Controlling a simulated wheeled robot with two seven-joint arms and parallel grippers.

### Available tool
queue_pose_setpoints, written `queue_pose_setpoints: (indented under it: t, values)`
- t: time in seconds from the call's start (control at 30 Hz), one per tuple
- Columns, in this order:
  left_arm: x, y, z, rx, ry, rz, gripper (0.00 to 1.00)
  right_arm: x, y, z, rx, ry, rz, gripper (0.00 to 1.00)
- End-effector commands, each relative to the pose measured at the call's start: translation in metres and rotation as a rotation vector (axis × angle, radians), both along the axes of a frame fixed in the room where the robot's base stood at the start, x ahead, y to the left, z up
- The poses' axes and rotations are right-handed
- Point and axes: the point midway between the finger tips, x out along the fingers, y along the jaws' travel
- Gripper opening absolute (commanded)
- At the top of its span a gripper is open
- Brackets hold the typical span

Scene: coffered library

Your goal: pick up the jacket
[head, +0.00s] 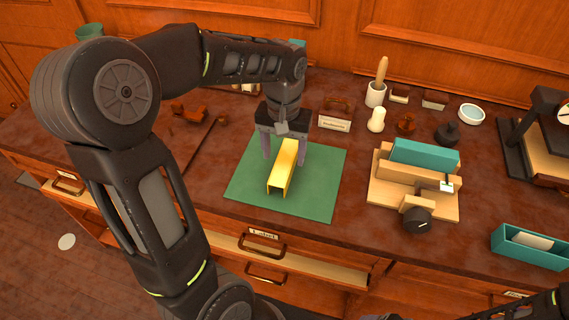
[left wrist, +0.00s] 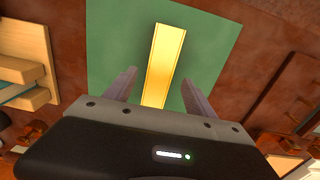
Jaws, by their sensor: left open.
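The yellow folded piece (head: 283,168), channel-shaped with an open near end, looks like the jacket. It lies on the green mat (head: 323,190) on the desk. It also shows in the left wrist view (left wrist: 165,60) as a long yellow strip on the mat (left wrist: 115,40). My left gripper (head: 284,157) is open and points down over its far end. In the left wrist view its fingers (left wrist: 158,78) stand on either side of the strip, with a gap on each side. I cannot tell how high the fingertips are above the mat. My right gripper is out of view.
Right of the mat stands a wooden press (head: 385,190) with a teal block (head: 425,153). A teal tray (head: 528,247) lies at the right. A small sign (head: 333,123) and several small tools stand behind. A drawer (head: 300,262) below the desk's front edge is partly open.

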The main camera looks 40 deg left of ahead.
Motion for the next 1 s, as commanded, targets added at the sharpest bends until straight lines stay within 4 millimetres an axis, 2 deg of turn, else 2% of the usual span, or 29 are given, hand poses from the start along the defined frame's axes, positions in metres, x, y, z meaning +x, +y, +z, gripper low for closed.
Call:
queue_pose_setpoints:
  t: [0.2,0.33,0.93,1.0]
  values:
    - [0.001,-0.001,-0.031,0.000,0.005,-0.001,0.64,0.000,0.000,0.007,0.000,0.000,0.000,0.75]
    - [0.001,-0.001,-0.044,0.000,0.003,-0.001,0.64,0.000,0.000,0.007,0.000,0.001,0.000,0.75]
    - [0.002,-0.001,-0.045,0.000,0.001,0.000,0.64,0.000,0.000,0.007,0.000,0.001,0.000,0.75]
    - [0.002,-0.001,-0.045,0.000,0.001,0.000,0.60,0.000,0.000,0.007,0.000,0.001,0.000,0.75]
